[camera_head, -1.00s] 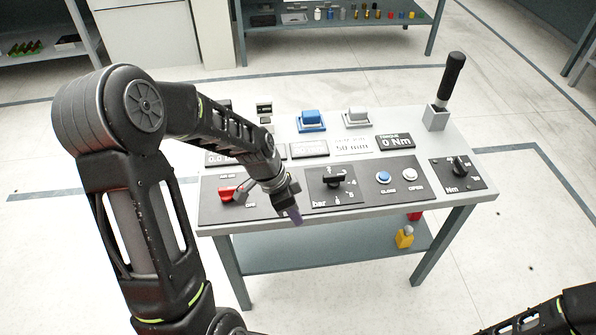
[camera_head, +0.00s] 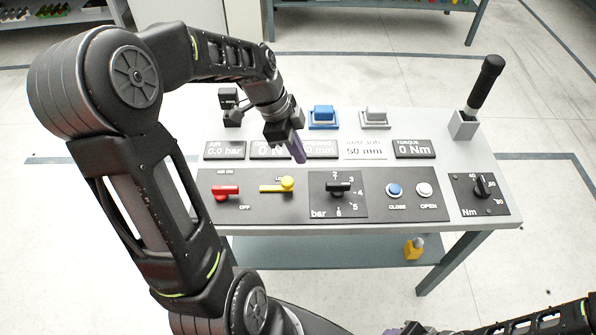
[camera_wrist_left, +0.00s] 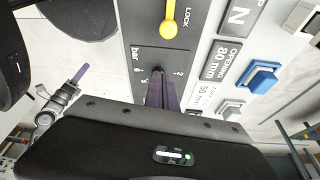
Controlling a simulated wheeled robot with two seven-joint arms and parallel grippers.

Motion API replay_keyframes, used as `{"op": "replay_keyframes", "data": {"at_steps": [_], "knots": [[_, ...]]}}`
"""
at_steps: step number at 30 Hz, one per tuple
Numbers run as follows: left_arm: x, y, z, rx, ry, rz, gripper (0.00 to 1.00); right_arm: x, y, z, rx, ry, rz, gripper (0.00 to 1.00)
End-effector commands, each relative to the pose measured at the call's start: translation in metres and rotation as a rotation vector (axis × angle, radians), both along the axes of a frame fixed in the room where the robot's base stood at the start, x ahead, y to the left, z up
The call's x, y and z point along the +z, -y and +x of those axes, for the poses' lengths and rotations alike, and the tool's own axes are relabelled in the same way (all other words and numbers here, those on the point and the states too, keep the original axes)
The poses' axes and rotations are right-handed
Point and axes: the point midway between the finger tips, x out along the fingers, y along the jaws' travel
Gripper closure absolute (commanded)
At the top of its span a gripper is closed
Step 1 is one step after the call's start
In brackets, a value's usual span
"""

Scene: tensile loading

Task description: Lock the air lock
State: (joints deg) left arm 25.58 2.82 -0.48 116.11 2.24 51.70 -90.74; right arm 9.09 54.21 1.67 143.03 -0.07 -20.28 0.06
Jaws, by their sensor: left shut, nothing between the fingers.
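The yellow lever (camera_head: 280,185) by the LOCK label lies across the black panel, its round knob at the right end. In the left wrist view the yellow lever (camera_wrist_left: 169,25) is at the top. The red lever (camera_head: 225,191) by the AIR ON and OFF labels is to its left. My left gripper (camera_head: 298,150) is above the console, behind and above the yellow lever, apart from it. Its purple fingers are shut and empty; they also show in the left wrist view (camera_wrist_left: 161,92). My right gripper (camera_head: 405,329) shows only partly at the bottom edge; its jaws are unclear.
A pressure knob (camera_head: 339,188), blue CLOSE button (camera_head: 394,189), white OPEN button (camera_head: 424,189) and torque knob (camera_head: 482,186) are to the right. Displays, including the torque one (camera_head: 413,149), line the back. A black-handled lever (camera_head: 483,85) stands at the far right corner.

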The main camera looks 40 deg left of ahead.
Motion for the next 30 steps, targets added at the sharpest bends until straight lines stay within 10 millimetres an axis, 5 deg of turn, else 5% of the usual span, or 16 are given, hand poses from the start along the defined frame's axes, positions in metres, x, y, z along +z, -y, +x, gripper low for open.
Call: {"op": "replay_keyframes", "data": {"at_steps": [8,21,30], "knots": [[-0.017,0.006,0.002,0.000,-0.004,-0.002,1.00,0.003,0.000,0.000,0.000,0.001,0.000,0.64],[-0.096,0.032,0.015,-0.002,-0.006,-0.003,1.00,0.013,0.000,0.000,-0.001,-0.002,-0.002,0.64],[-0.096,-0.003,-0.002,0.002,-0.001,0.001,1.00,0.024,0.001,-0.002,-0.002,-0.007,-0.005,0.64]]}}
